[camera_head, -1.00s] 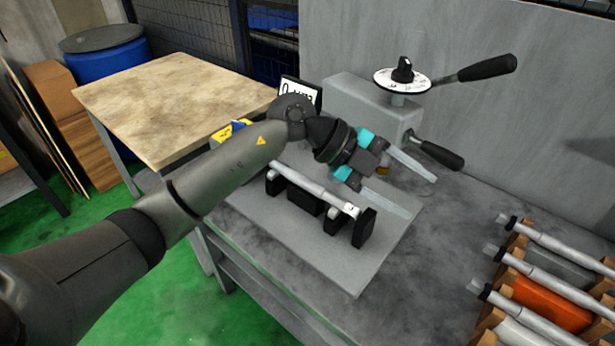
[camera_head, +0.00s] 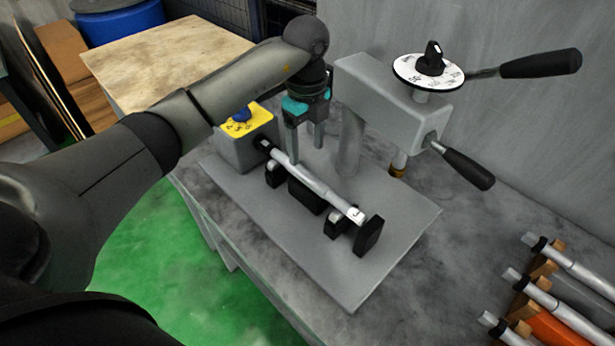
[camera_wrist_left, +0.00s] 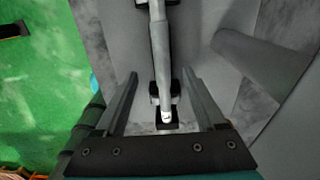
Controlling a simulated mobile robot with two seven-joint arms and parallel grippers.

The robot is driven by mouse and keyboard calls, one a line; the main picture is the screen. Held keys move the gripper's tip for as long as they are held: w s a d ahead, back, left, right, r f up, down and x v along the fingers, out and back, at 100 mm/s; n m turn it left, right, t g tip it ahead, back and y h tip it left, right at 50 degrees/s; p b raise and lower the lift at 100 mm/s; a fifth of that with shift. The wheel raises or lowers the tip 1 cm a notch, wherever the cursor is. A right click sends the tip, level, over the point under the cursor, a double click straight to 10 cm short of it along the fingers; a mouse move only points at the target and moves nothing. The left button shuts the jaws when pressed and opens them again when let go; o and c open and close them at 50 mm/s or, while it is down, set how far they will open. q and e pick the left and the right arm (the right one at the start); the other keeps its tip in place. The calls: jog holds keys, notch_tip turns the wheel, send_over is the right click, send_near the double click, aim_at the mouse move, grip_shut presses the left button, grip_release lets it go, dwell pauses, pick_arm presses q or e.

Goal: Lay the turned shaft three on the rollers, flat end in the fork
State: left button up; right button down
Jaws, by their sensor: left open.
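A turned shaft (camera_head: 315,182) lies along the black roller supports (camera_head: 275,174) on the grey base plate, with a small mark near its right end. Its dark left end meets the grey block with a yellow top (camera_head: 240,135); whether it sits in a fork there I cannot tell. A tall black plate (camera_head: 369,236) stands by its right end. My left gripper (camera_head: 305,155) points down at the shaft's left half, open and empty. In the left wrist view the shaft (camera_wrist_left: 160,55) shows between the two spread fingers (camera_wrist_left: 163,98). My right gripper is not in view.
A grey gauge arm with a white dial (camera_head: 428,72) and two black handles (camera_head: 470,168) stands behind right of the gripper. Several shafts lie in a wooden rack (camera_head: 545,265) at lower right. A wooden table (camera_head: 165,62) stands at back left.

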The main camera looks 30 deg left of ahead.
aim_at(307, 173)
pick_arm(q)
notch_tip(307, 173, down, 8)
jog(key=shift+w+f+b, duration=0.15)
jog(key=shift+b, duration=0.3)
grip_shut()
dwell(0.5)
dwell(0.8)
jog(key=shift+w+r, duration=0.15)
jog(key=shift+r, duration=0.1)
